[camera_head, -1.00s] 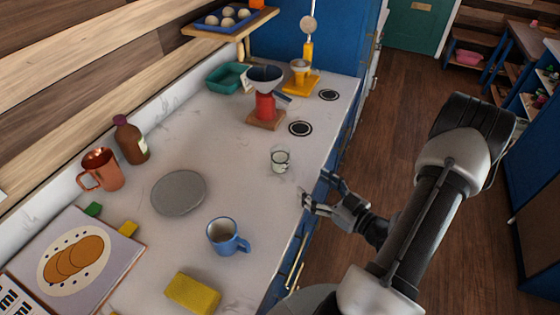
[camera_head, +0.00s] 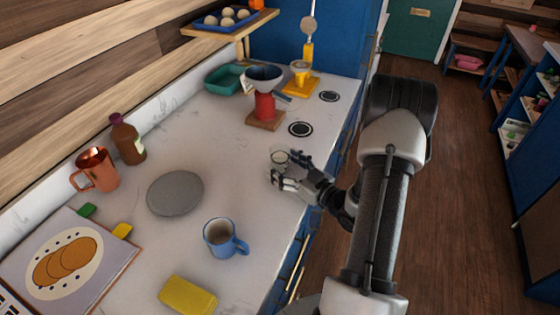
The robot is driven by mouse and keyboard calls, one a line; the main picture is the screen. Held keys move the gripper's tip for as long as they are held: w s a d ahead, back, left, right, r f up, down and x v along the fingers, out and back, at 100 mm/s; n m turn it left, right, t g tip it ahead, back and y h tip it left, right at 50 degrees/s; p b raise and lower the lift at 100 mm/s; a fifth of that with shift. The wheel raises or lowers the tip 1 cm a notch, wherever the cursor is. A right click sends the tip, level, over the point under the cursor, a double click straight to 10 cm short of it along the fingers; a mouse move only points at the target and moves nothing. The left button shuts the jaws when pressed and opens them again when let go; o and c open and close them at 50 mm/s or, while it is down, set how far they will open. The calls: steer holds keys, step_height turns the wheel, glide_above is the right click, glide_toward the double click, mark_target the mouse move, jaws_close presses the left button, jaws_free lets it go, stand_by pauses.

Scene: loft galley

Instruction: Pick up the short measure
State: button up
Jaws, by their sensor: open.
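The short measure looks to be the small clear glass (camera_head: 279,156) on the white counter, right of the middle. My gripper (camera_head: 285,172) is at the glass, reaching in from the right over the counter edge. Its fingers are open, one on the near side and one toward the right of the glass. They hide the lower part of the glass. I cannot tell whether a finger touches it.
A blue mug (camera_head: 221,238) and a yellow sponge (camera_head: 187,296) stand nearer. A grey round plate (camera_head: 175,193) lies to the left. A red grinder-like stand (camera_head: 265,107) on a wooden base is behind the glass, beside a black ring (camera_head: 300,130). Counter left of the glass is clear.

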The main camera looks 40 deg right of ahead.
steer(key=shift+c, duration=0.3)
steer(key=c, duration=1.2)
